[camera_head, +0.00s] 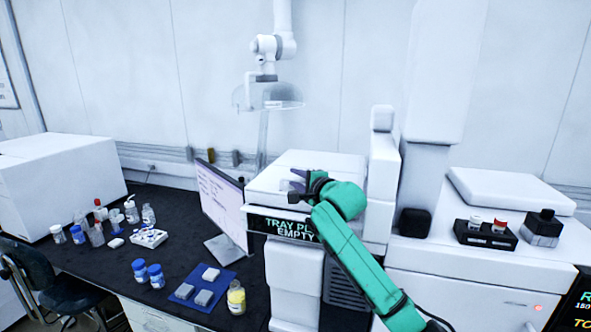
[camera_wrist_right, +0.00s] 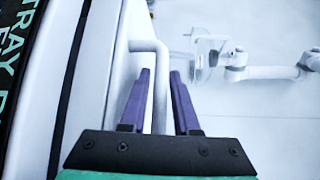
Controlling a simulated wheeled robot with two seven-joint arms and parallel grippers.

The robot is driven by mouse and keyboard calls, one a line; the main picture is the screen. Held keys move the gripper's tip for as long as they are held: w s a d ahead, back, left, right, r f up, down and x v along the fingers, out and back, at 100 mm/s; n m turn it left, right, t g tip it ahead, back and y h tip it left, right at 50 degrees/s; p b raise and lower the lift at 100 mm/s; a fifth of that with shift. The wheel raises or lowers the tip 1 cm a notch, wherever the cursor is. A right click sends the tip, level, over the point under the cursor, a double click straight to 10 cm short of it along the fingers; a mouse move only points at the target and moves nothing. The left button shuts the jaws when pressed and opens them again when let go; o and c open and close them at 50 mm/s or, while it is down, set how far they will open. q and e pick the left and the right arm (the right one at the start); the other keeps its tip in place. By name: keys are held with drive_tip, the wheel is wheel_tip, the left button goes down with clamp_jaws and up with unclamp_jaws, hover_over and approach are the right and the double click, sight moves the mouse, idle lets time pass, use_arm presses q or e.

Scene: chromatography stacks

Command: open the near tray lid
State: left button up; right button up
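The near tray lid (camera_head: 318,162) is a white, flat-topped cover on the instrument behind the dark "TRAY ... EMPTY" sign (camera_head: 270,223). It looks closed. My right gripper (camera_head: 297,180), at the end of the green arm, is at the lid's front; the wrist partly hides this area. In the right wrist view, the purple fingers of the right gripper (camera_wrist_right: 160,72) are apart. A white bent bar handle (camera_wrist_right: 160,62) runs between them, nearer the left finger, with a gap to the right finger. Contact with the left finger is unclear. My left gripper is not in view.
A monitor (camera_head: 222,205) stands close left of the instrument. Bottles, a white rack (camera_head: 148,237) and a blue mat (camera_head: 222,288) lie on the dark bench. A white column (camera_head: 383,160) rises right of the lid. A lamp-like arm (camera_head: 270,92) hangs behind.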

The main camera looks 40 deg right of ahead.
drive_tip(key=shift+w+f, duration=0.1)
drive_tip(key=shift+w, duration=0.2)
clamp_jaws()
idle(1.2)
